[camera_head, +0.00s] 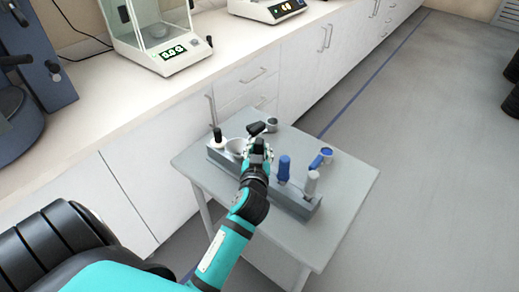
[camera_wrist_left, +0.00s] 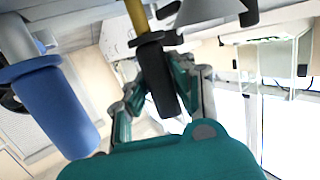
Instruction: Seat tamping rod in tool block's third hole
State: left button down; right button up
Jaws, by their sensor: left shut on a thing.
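The grey tool block (camera_head: 292,205) lies along the small grey table. It holds a black-topped tool (camera_head: 218,136), a funnel (camera_head: 236,146), a blue-handled tool (camera_head: 284,168) and a light grey-handled tool (camera_head: 311,184). My left gripper (camera_head: 257,152) is over the block between funnel and blue handle, shut on the black-handled rod (camera_head: 256,128). In the left wrist view the rod's black handle (camera_wrist_left: 157,75) is between the fingers, with its yellow shaft (camera_wrist_left: 137,17) running out of frame. The blue handle (camera_wrist_left: 52,105) is beside it. The shaft's lower end is hidden. My right gripper is not in view.
A metal cup (camera_head: 271,125) and a blue-topped item (camera_head: 321,158) stand on the table (camera_head: 345,190) behind the block. The counter behind carries a balance (camera_head: 160,45) and another instrument (camera_head: 270,8). The table's right side is clear.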

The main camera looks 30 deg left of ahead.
pick_arm(q)
jog(key=c, duration=1.1)
grip_release()
jog(key=shift+o, duration=0.2)
notch_tip(320, 180, up, 10)
jog(key=shift+f, duration=0.1)
jog(key=shift+o, duration=0.4)
jog(key=o, duration=1)
notch_tip(320, 180, up, 9)
jog(key=p, duration=0.9)
jog(key=shift+p, duration=0.3)
